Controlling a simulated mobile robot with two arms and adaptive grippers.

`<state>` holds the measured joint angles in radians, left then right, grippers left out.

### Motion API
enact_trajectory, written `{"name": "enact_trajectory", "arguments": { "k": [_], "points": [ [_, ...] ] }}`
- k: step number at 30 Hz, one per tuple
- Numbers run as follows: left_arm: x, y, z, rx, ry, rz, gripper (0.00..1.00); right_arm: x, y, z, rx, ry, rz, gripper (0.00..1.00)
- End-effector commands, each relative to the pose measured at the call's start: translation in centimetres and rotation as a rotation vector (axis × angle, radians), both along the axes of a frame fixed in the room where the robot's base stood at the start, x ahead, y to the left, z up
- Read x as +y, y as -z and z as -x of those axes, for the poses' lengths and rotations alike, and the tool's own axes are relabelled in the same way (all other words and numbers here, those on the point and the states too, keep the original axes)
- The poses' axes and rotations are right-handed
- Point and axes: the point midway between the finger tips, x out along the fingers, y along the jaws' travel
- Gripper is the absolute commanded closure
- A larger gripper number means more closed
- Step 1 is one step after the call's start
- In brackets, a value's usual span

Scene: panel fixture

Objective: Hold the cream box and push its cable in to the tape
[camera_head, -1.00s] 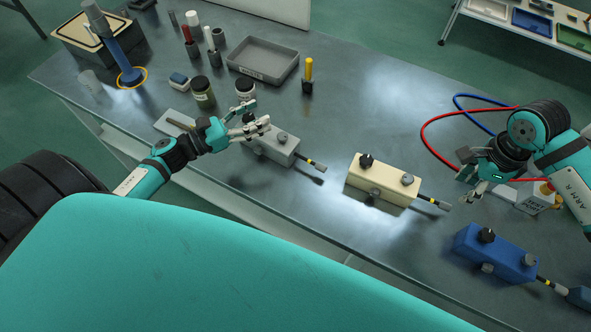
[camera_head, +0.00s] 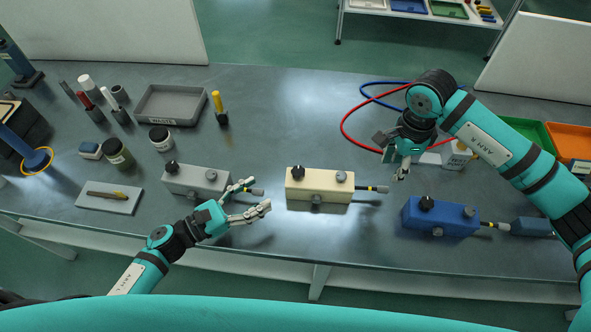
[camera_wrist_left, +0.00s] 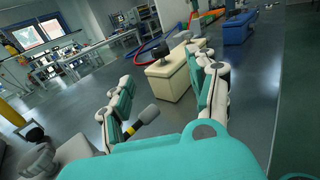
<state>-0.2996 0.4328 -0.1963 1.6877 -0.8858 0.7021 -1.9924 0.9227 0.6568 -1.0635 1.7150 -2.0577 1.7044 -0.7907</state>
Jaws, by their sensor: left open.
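The cream box (camera_head: 309,186) stands on the bench in the middle of the head view, with a black knob and a grey knob on top. Its dark cable (camera_head: 363,188) sticks out of the right side, with a yellow tape band near the tip. My left gripper (camera_head: 260,196) is open and empty, left of the cream box and apart from it. In the left wrist view the cream box (camera_wrist_left: 168,84) shows beyond the spread fingers. My right gripper (camera_head: 395,166) is just above and right of the cable tip in the picture; its finger gap is unclear.
A grey box (camera_head: 190,182) stands left, its cable end close by my left fingers. A blue box (camera_head: 432,219) with a cable stands right. A grey waste tray (camera_head: 171,121), jars and a yellow-handled tool (camera_head: 219,112) are behind. Red and blue hoses curve behind my right gripper.

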Motion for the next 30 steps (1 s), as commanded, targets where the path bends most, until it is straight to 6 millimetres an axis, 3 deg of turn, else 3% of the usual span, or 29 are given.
{"name": "enact_trajectory", "arguments": {
  "k": [15,21,30],
  "points": [
    [-7.8,-0.1,-6.4,-0.001,-0.001,0.002,0.41,0.0,0.0,0.0,0.0,0.0,0.0,0.62],
    [-9.4,0.0,-7.7,0.0,-0.002,0.0,0.41,0.0,0.0,0.0,0.0,0.0,0.0,0.62],
    [-9.8,0.0,-7.9,0.001,-0.001,-0.001,0.41,0.0,0.0,0.0,0.0,0.0,0.0,0.62]
  ]
}}
